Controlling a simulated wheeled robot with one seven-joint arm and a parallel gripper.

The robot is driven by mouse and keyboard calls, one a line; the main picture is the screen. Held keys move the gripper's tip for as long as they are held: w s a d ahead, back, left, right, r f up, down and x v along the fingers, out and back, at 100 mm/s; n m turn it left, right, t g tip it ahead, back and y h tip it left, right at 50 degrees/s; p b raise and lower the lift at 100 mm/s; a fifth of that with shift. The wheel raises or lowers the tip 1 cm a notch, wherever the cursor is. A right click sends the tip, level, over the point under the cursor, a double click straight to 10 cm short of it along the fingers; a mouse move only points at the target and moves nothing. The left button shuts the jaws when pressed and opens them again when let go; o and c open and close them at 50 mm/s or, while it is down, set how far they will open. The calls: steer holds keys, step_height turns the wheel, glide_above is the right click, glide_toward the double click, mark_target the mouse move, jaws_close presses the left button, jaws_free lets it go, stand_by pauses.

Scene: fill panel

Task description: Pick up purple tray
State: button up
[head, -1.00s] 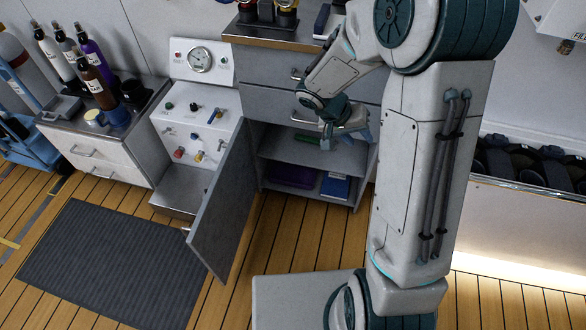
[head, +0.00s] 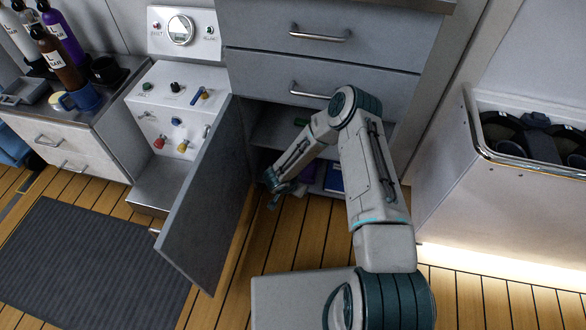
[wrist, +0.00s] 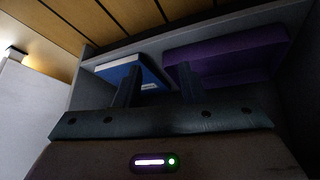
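The purple tray (wrist: 228,58) lies on the cabinet's bottom shelf in the wrist view, in the upper right, beside a blue-and-white item. In the head view my gripper (head: 277,190) is low at the open cabinet's front, near the door's inner side.
The cabinet door (head: 208,200) stands open to the left of my arm. The blue item (head: 334,178) shares the bottom shelf, also seen in the wrist view (wrist: 130,72). A dark mat (head: 90,265) lies on the floor at left.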

steer(key=shift+m, duration=0.3)
steer(key=w+d+f+b, duration=0.1)
steer(key=w+d, duration=0.1)
steer(key=w+d+f+b, duration=0.1)
steer(key=w+d, duration=0.1)
steer(key=w, duration=0.1)
steer(key=w+d+f+b, duration=0.1)
steer(key=w+d, duration=0.1)
steer(key=w, duration=0.1)
steer(key=shift+w+f, duration=0.15)
steer(key=shift+f, duration=0.1)
steer(key=shift+y, duration=0.3)
steer(key=b+x, duration=0.2)
steer(key=x, duration=0.3)
steer(key=shift+w+d+b, duration=0.25)
steer(key=shift+w+b, duration=0.1)
steer(key=shift+b, duration=0.05)
